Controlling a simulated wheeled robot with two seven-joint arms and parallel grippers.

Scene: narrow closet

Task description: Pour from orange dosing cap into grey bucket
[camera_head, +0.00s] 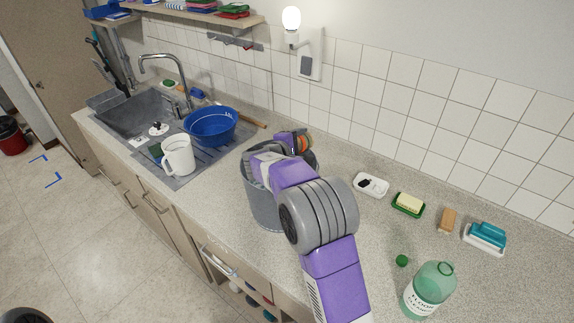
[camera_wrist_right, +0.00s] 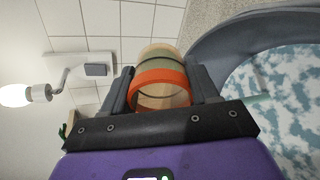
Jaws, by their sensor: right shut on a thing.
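The grey bucket (camera_head: 262,205) stands on the counter, partly hidden behind my right arm. In the right wrist view its grey rim (camera_wrist_right: 235,45) shows at the right, with blue-and-white foamy contents inside. My right gripper (camera_wrist_right: 160,85) is shut on the orange dosing cap (camera_wrist_right: 160,78), which lies on its side between the fingers, beside the bucket's rim in that view. The cap also shows olive and beige bands. In the head view the cap (camera_head: 305,143) is small at the gripper's end, above the bucket's far side. I cannot tell whether anything is flowing. My left gripper is out of view.
A green floor cleaner bottle (camera_head: 430,292) and a green cap (camera_head: 402,260) stand at the front right. Soap dishes and a brush line the tiled wall. A blue basin (camera_head: 210,128) and white jug (camera_head: 179,155) stand by the sink (camera_head: 130,112).

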